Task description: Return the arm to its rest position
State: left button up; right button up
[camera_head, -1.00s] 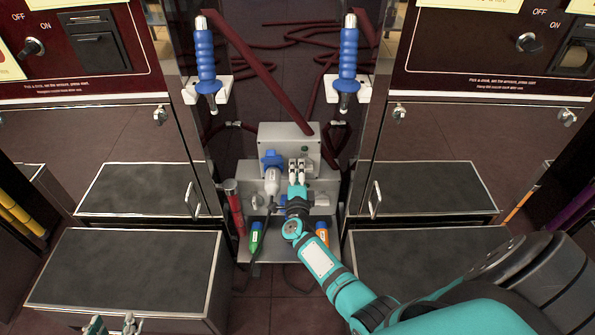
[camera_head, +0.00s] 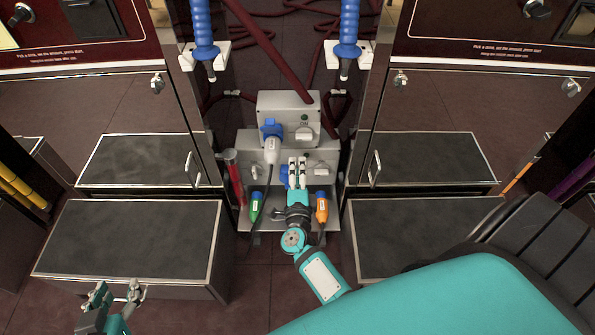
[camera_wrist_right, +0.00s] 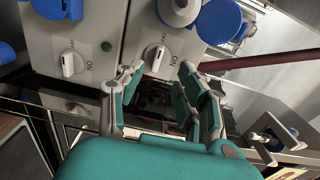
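My right arm reaches in from the lower right of the head view. Its right gripper (camera_head: 298,172) is in front of the lower grey box (camera_head: 325,150), below the upper grey control box (camera_head: 288,106). In the right wrist view the right gripper (camera_wrist_right: 160,95) has its fingers spread, with nothing between them. Two white knobs marked ON lie beyond it: the left knob (camera_wrist_right: 72,63) and the right knob (camera_wrist_right: 155,58). My left gripper (camera_head: 117,293) is at the lower left of the head view, fingers apart and empty, in front of the left front cabinet.
A blue plug (camera_head: 271,131) with a grey connector sits on the control box. Green (camera_head: 256,208) and orange (camera_head: 321,208) connectors flank my right gripper. Blue-handled nozzles (camera_head: 203,30) (camera_head: 348,30) hang above. Black-topped cabinets (camera_head: 130,238) (camera_head: 420,225) stand either side.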

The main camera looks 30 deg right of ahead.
jog(key=shift+s+a, duration=0.15)
jog(key=shift+s, duration=0.1)
dwell(0.3)
